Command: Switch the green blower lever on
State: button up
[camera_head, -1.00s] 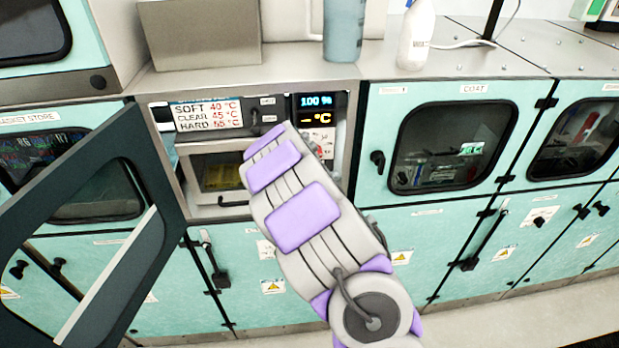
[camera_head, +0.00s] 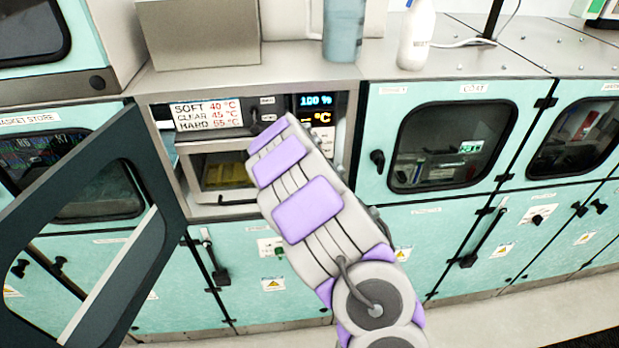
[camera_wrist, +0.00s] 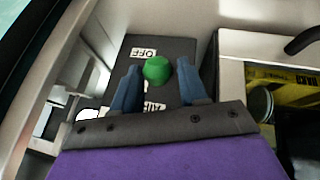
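The green lever's round knob (camera_wrist: 157,70) shows in the wrist view against a dark plate. A white label reading OFF (camera_wrist: 143,54) lies just beyond it, and another label, partly hidden, lies nearer me. My gripper (camera_wrist: 158,82) is open, with one blue finger on each side of the knob. Gaps show between the knob and the fingers, and I cannot tell if either touches it. In the head view my arm hides the gripper and this knob.
A dark-framed door (camera_head: 150,195) stands open at the left. In the wrist view, a compartment with a black handle (camera_wrist: 303,40) is at the right.

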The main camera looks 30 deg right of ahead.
jog(key=shift+o, duration=1.3)
jog(key=shift+d, duration=0.1)
jog(key=shift+s, duration=0.15)
jog(key=b+v, duration=0.1)
jog(key=v, duration=1.6)
jog(key=shift+s, duration=0.1)
